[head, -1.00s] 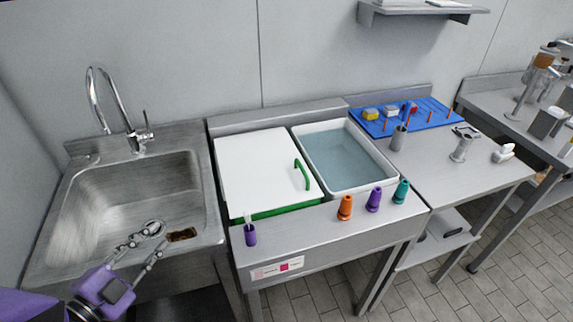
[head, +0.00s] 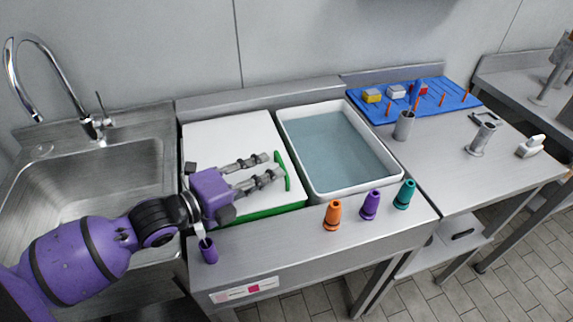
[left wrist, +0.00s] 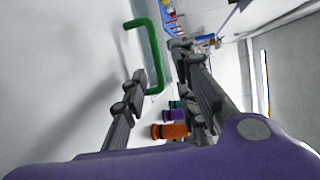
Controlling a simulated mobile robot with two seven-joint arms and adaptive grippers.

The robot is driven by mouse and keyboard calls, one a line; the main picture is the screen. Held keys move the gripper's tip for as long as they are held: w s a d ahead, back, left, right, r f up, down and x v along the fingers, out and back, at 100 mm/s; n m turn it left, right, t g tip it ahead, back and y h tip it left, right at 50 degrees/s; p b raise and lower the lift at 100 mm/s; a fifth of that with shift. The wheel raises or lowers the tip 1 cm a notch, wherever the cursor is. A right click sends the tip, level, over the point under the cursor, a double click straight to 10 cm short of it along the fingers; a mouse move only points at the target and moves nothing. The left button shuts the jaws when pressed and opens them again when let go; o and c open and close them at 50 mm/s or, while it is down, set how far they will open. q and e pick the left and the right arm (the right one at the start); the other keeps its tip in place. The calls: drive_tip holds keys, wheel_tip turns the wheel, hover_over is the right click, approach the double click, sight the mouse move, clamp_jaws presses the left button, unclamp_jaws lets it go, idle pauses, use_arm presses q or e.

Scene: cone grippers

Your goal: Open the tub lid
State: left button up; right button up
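The tub lid (head: 215,135) is a flat white panel lying level over the green tub (head: 262,211), so the tub's inside is hidden. Its green handle (head: 284,170) stands near the lid's right edge. My left gripper (head: 276,165) is over the lid, with its fingers pointing right at the handle. In the left wrist view the fingers are spread apart, and the handle (left wrist: 150,55) shows beyond and between them. I cannot tell whether a fingertip touches it. My right gripper is not in view.
An open white basin of water (head: 345,150) stands right of the lid. Orange (head: 332,215), purple (head: 370,205) and teal (head: 404,194) cones stand along the front edge. A purple holder (head: 208,251) stands beneath my left wrist. The sink (head: 90,190) is at left.

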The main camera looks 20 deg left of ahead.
sight(283, 164)
use_arm(q)
drive_tip(key=x, duration=0.5)
drive_tip(key=shift+w+a+f, duration=0.1)
drive_tip(key=shift+w+a, duration=0.1)
drive_tip(key=shift+a, duration=0.15)
drive_tip(key=shift+w+d, duration=0.3)
drive_tip(key=shift+d, duration=0.1)
drive_tip(key=shift+w+f, duration=0.15)
clamp_jaws()
